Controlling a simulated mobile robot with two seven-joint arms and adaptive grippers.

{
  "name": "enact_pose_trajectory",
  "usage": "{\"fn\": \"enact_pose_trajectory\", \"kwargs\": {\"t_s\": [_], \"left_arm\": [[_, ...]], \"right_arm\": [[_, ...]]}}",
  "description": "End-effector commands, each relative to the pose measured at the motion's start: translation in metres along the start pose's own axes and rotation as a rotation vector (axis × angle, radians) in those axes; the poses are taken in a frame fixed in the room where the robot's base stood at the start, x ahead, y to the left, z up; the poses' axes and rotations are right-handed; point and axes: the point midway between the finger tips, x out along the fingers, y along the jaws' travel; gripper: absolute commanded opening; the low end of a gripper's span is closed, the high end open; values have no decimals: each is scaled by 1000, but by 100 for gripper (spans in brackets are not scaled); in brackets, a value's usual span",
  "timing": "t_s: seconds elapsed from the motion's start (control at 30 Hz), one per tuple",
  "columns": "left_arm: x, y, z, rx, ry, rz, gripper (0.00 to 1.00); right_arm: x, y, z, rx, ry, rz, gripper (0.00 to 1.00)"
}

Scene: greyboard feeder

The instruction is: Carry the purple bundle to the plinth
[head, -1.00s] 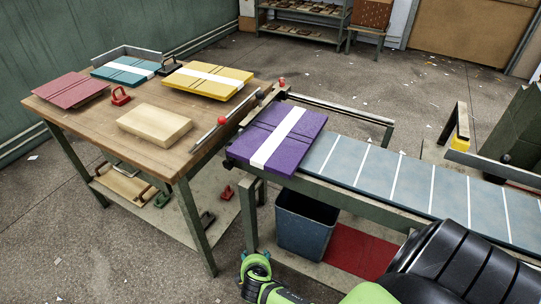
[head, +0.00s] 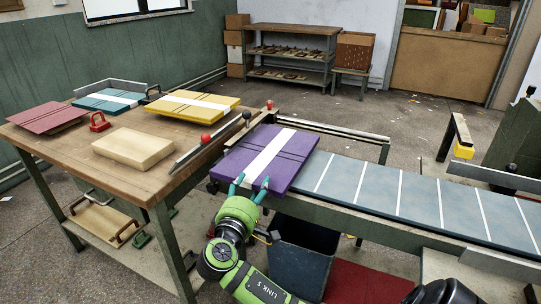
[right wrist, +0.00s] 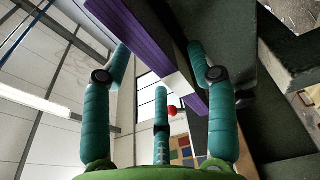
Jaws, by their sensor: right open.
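The purple bundle (head: 241,153) with its white band lies at the left end of the striped feeder bed (head: 374,195), by the wooden table. My right gripper (head: 250,186) is open at the bundle's near edge, its fingers spread about the white band. In the right wrist view the bundle's purple edge (right wrist: 136,32) and white band show between and beyond the open fingers (right wrist: 165,85). I cannot tell whether the fingers touch it. A pale wooden block (head: 133,147), perhaps the plinth, lies bare on the table (head: 77,157). My left gripper is not in view.
Red (head: 47,117), teal (head: 108,101) and yellow (head: 193,104) bundles lie along the table's back. A red-knobbed bar (head: 203,141) runs along the table's right edge. A dark bin (head: 302,257) stands under the feeder.

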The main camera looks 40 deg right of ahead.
Motion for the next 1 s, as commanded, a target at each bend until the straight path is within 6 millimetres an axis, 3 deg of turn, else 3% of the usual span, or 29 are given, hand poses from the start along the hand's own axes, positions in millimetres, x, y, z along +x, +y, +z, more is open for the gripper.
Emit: {"fn": "enact_pose_trajectory", "kwargs": {"t_s": [0.13, 0.37, 0.5, 0.53, 1.0], "left_arm": [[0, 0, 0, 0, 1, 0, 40], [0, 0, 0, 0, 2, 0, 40], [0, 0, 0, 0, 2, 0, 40], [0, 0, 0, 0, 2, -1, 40], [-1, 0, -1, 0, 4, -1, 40]], "right_arm": [[14, 0, 1, -1, -1, -1, 58], [15, -1, 0, 0, 0, -3, 58], [15, -1, 0, 0, 1, -3, 2], [15, -1, 0, 0, 1, -3, 0], [11, 6, 2, 3, 2, 5, 0]]}}
